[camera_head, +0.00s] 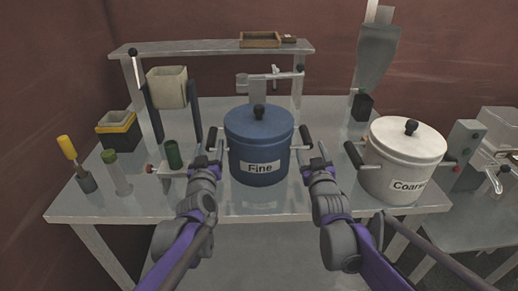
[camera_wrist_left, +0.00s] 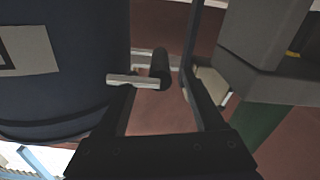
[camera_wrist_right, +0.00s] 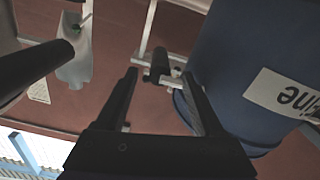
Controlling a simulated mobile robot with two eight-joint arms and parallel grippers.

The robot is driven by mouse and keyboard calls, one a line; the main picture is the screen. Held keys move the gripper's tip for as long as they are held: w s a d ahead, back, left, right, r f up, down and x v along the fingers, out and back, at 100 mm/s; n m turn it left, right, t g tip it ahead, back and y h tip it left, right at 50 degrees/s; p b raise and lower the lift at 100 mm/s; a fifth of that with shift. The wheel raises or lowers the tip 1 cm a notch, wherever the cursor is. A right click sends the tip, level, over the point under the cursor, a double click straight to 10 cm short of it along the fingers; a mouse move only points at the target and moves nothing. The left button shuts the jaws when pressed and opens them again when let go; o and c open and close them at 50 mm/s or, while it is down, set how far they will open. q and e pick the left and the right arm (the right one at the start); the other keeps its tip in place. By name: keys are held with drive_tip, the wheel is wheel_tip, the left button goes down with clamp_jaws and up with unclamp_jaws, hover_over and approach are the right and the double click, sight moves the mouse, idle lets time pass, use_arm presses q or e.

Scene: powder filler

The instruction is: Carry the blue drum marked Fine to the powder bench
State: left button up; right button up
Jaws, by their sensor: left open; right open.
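The blue drum marked Fine (camera_head: 259,146) stands upright on a metal bench (camera_head: 110,205), its lid on and a dark handle on each side. My left gripper (camera_head: 208,163) is open at the drum's left handle. In the left wrist view that handle (camera_wrist_left: 160,68) shows between the spread fingers (camera_wrist_left: 160,90). My right gripper (camera_head: 316,164) is open at the right handle. In the right wrist view that handle (camera_wrist_right: 160,66) shows between or just beyond the fingertips (camera_wrist_right: 160,78). Neither gripper is shut on a handle. No label shows which bench is the powder bench.
A white drum marked Coarse (camera_head: 402,158) stands close on the right. Green-topped containers (camera_head: 173,154), a yellow-handled tool (camera_head: 68,150) and a square hopper (camera_head: 167,87) stand left. A raised shelf (camera_head: 210,48) runs behind. A lower table (camera_head: 470,225) with machinery stands at far right.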

sight(212, 132)
use_arm(q)
drive_tip(key=w, duration=0.7)
drive_tip(key=shift+a, duration=0.2)
use_arm(e)
drive_tip(key=w, duration=0.7)
drive_tip(key=shift+a, duration=0.2)
use_arm(q)
drive_tip(key=shift+s, duration=0.1)
drive_tip(key=shift+c, duration=0.2)
use_arm(e)
drive_tip(key=shift+s, duration=0.1)
drive_tip(key=shift+c, duration=0.2)
use_arm(q)
clamp_jaws()
use_arm(e)
clamp_jaws()
use_arm(q)
drive_tip(key=shift+r, duration=0.15)
use_arm(e)
drive_tip(key=shift+r, duration=0.15)
